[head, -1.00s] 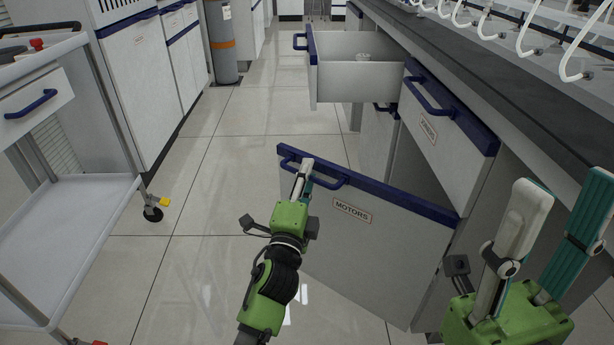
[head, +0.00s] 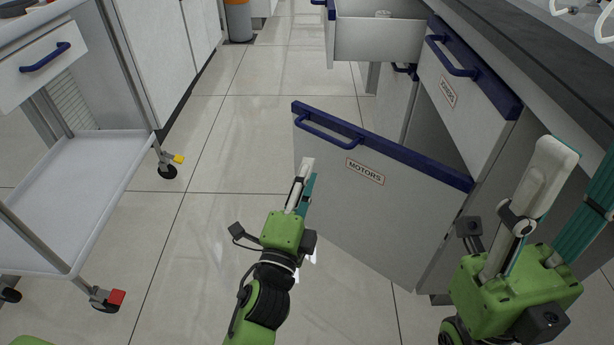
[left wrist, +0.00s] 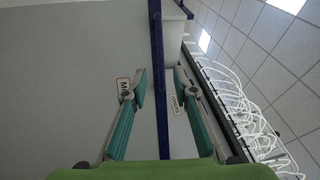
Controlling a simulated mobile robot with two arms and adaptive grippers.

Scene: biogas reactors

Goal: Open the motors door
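The motors door (head: 370,215) is a light grey panel with a dark blue top edge and a "MOTORS" label. It stands swung out from the cabinet, with a gap behind it. Its blue handle (head: 328,134) is near the free end. My left gripper (head: 309,168) is in front of the door, just below the handle and apart from it. In the left wrist view its fingers (left wrist: 160,76) are spread with nothing held; the door panel (left wrist: 65,85) fills the left side. My right gripper (head: 580,170) is open and empty at the right.
A drawer (head: 465,85) with a blue handle is above the door's hinge side. Another drawer (head: 375,38) is pulled out farther back. A white wheeled cart (head: 85,185) stands at the left. The tiled floor (head: 240,130) between is clear.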

